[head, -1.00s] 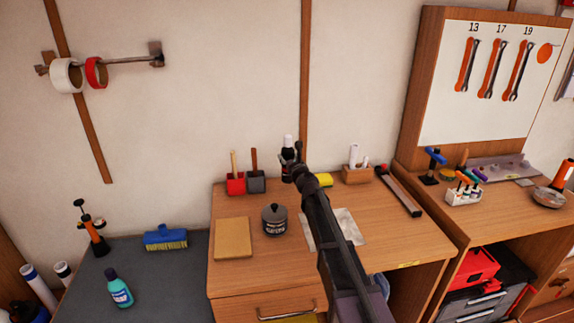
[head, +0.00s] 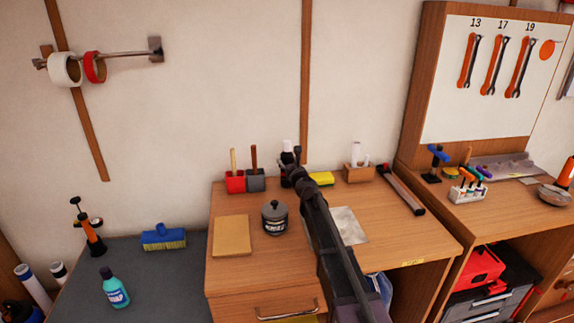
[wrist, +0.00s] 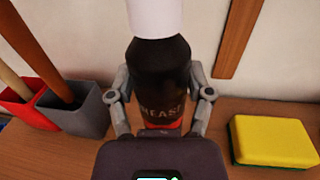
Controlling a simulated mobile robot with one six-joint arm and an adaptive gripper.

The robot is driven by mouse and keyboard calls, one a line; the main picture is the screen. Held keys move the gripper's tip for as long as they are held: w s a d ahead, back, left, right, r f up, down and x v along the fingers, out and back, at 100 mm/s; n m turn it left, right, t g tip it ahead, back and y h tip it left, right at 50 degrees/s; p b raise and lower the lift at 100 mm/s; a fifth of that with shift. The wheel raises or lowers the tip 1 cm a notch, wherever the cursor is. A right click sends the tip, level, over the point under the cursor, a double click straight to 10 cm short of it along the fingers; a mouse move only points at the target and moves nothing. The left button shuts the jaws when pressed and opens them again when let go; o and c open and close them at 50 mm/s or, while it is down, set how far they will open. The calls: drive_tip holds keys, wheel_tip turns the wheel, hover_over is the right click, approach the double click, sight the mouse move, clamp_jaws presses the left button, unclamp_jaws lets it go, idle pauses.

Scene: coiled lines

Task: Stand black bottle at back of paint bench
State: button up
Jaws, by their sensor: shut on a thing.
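The black bottle (wrist: 160,75) has a white cap and pale lettering. It stands upright between the fingers of my gripper (wrist: 160,105), which is shut on it. In the head view the bottle (head: 287,158) is at the back of the wooden paint bench (head: 285,262), close to the wall. My gripper (head: 288,177) and arm hide its lower part. I cannot tell whether its base touches the bench top.
Red and grey holders (head: 235,184) with wooden handles stand left of the bottle. A yellow sponge (wrist: 272,140) lies to its right. A dark lidded can (head: 274,217) and a tan block (head: 232,236) are nearer the front.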

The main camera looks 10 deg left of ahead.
drive_tip(key=shift+f, duration=0.2)
drive_tip(key=o, duration=1.3)
drive_tip(key=shift+r, duration=0.1)
drive_tip(key=shift+r, duration=0.15)
drive_tip(key=v, duration=1.2)
